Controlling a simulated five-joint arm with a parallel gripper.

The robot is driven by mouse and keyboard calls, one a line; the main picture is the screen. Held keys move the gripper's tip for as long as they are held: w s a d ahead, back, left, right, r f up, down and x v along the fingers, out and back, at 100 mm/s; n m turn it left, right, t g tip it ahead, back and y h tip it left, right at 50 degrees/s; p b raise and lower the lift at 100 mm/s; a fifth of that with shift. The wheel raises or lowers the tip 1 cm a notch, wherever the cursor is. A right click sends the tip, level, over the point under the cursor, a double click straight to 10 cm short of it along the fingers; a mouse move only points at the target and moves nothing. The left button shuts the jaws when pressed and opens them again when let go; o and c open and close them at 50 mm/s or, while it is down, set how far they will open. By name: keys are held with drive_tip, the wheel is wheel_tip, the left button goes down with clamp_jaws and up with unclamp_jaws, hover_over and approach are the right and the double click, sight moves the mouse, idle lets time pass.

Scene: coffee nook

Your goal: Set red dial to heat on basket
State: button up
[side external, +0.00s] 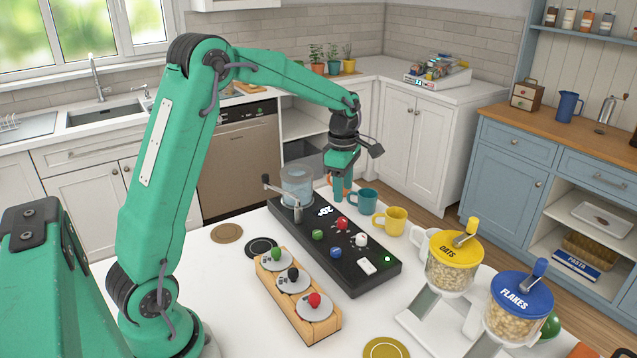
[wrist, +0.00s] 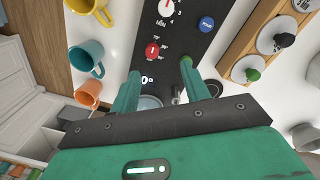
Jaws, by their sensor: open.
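The red dial (side external: 341,223) stands on a long black appliance (side external: 345,275) on the white table. In the wrist view the red dial (wrist: 152,51) has small printed marks around it and a pale line on its face. My gripper (side external: 340,190) is above the appliance's back edge, near the glass vessel. In the wrist view my gripper (wrist: 159,66) is open and empty, with the red dial just beyond and between its fingertips, apart from both. A wooden rack (side external: 270,287) holds discs with green, black and red knobs. I cannot tell which thing is the basket.
A clear glass vessel (side external: 297,186) stands at the appliance's far left end. Teal (side external: 363,201) and yellow (side external: 391,221) mugs stand close behind the appliance. Oats (side external: 454,262) and flakes (side external: 520,305) dispensers stand at the right. The table's front left is mostly free.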

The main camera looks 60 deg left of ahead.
sight(342, 219)
drive_tip(key=f+n, duration=0.1)
drive_tip(key=w+a+f, duration=0.1)
drive_tip(key=a+f+n, duration=0.1)
drive_tip(key=shift+w+f+n+g, duration=0.1)
drive_tip(key=shift+w+n+g, duration=0.2)
drive_tip(key=shift+w, duration=0.05)
drive_tip(key=shift+f, duration=0.1)
drive_tip(key=shift+f, duration=3.8)
drive_tip(key=shift+c, duration=0.5)
drive_tip(key=c, duration=0.9)
